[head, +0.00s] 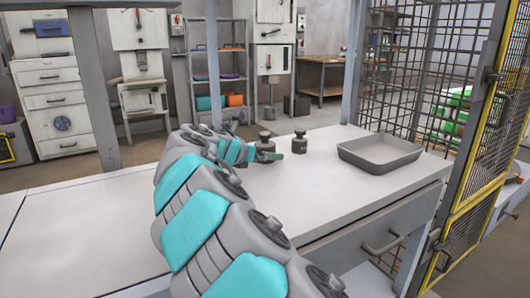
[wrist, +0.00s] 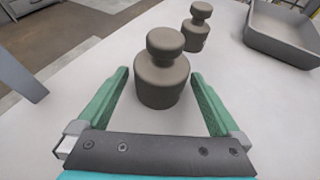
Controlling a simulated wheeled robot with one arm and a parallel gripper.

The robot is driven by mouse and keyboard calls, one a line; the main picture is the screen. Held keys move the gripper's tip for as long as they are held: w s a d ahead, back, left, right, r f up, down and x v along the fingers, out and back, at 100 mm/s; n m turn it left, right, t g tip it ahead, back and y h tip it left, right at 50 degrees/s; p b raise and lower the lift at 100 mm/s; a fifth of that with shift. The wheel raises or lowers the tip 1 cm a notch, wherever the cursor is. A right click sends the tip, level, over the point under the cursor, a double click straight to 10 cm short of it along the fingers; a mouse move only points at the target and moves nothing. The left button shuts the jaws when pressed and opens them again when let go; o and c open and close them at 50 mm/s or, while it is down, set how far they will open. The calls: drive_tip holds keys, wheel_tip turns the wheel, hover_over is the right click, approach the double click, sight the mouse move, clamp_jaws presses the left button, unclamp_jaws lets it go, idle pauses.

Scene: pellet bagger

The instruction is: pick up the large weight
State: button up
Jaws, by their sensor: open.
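Two dark grey knobbed weights stand upright on the white table. The larger-looking weight (wrist: 162,82) stands between the green fingers of my gripper (wrist: 166,92) in the wrist view, with a gap to the left finger and a narrower one to the right. It also shows in the head view (head: 265,145), partly hidden by my gripper (head: 266,156). My gripper is open. The other weight (wrist: 197,28) stands beyond it, to the right; in the head view it (head: 300,143) stands clear of my arm.
A grey shallow tray (head: 379,153) sits on the white table (head: 330,192) to the right of the weights. It also shows in the wrist view (wrist: 285,30). A wire mesh guard (head: 405,75) with a yellow-edged frame stands at the right. The left part of the tabletop is clear.

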drive_tip(key=shift+w+d+f, duration=0.2)
drive_tip(key=shift+w+d, duration=0.1)
drive_tip(key=shift+w, duration=0.2)
drive_tip(key=shift+c, duration=0.2)
clamp_jaws()
idle(0.4)
